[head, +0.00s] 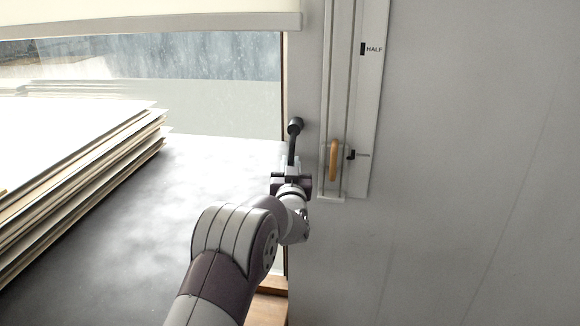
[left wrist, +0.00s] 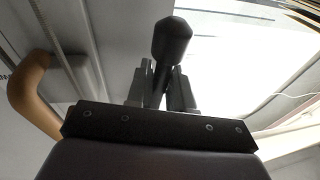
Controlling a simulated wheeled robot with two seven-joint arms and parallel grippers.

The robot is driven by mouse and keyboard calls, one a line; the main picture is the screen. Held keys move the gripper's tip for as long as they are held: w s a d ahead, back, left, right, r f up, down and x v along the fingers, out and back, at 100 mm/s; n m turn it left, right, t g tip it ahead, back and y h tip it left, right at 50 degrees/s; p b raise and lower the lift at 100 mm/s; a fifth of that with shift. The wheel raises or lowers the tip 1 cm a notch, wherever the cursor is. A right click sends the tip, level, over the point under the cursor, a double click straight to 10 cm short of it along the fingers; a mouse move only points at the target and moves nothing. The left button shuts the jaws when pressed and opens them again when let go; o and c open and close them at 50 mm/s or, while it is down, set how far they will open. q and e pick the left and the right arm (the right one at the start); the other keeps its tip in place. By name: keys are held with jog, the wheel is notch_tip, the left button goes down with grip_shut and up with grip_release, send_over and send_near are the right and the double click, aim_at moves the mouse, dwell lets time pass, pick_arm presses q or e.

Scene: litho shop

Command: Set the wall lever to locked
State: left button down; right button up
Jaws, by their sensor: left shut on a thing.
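The wall lever (head: 293,140) is a black rod with a rounded black knob, at the narrow wall post beside the window in the head view. It stands roughly upright, and its lower end is hidden by my gripper. My left gripper (head: 291,170) is shut on the lever below the knob. In the left wrist view the lever's knob (left wrist: 173,40) sticks out beyond the two fingers of my left gripper (left wrist: 162,88), with the rod between them. No locked mark can be read in either view. My right gripper is not in view.
A tan looped handle (head: 334,160) sits close right of the lever, in a vertical track beside a strip marked HALF (head: 370,90). A blind (head: 150,18) hangs over the window. Stacked sheets (head: 80,180) lie on the dark surface at left. Bare wall (head: 470,170) fills the right.

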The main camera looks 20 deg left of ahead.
pick_arm(q)
jog(key=c, duration=1.1)
grip_release()
jog(key=shift+r, duration=0.15)
jog(key=shift+s+d, duration=0.1)
jog(key=shift+s, duration=0.05)
jog(key=b+v, duration=0.3)
jog(key=v, duration=0.9)
jog(key=shift+s+b, duration=0.2)
jog(key=shift+b, duration=0.1)
